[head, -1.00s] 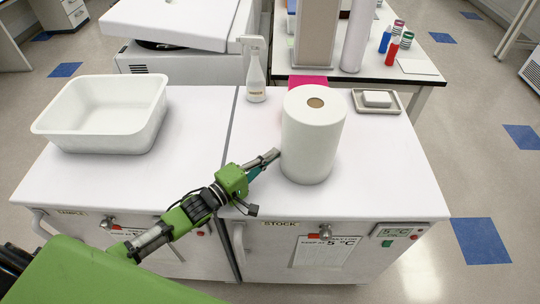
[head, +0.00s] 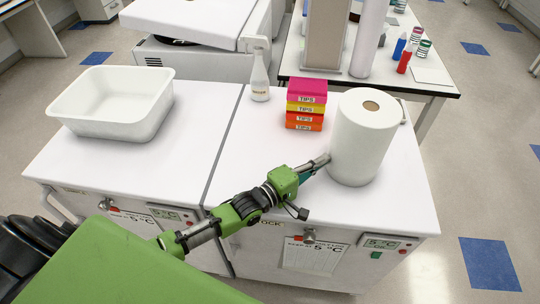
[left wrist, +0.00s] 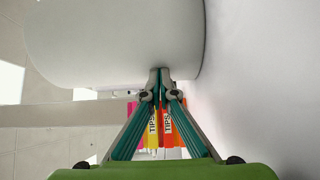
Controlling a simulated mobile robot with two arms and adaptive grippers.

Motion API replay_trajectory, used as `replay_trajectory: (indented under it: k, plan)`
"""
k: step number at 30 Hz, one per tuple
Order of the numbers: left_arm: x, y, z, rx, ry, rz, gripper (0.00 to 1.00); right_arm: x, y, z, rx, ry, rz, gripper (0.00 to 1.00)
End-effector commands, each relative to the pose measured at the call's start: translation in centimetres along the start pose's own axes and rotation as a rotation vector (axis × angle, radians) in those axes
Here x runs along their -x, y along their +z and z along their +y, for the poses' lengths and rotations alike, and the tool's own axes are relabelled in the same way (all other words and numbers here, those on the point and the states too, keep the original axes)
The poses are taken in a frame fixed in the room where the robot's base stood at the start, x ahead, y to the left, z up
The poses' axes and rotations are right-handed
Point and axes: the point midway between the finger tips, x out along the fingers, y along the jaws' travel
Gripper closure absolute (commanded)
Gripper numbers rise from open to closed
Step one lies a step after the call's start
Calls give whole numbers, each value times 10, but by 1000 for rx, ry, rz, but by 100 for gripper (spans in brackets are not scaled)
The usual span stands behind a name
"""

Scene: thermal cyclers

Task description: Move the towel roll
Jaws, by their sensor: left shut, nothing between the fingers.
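The white towel roll (head: 362,140) stands upright on the right white worktop, near its right side. My left gripper (head: 324,160) is shut, with nothing between its fingers. Its tips are at the roll's lower left side and appear to touch it. In the left wrist view the roll (left wrist: 115,40) fills the upper part, just beyond the closed fingertips (left wrist: 160,76). My right gripper is not in view.
A stack of coloured tip boxes (head: 305,104) stands left of the roll, behind my gripper. A white tub (head: 112,104) sits on the left worktop (head: 170,165). The front right worktop is clear.

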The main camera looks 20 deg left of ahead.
Motion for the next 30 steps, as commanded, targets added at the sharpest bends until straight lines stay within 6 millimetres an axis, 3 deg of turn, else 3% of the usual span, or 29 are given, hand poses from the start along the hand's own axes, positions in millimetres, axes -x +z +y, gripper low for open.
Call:
replay_trajectory:
  k: [5,16,30]
  plan:
    - [-22,21,-1,3,1,0,100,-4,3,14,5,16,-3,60]
    - [-75,75,-2,3,0,0,100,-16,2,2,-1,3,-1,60]
    - [-83,83,-1,-1,-2,0,100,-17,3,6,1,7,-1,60]
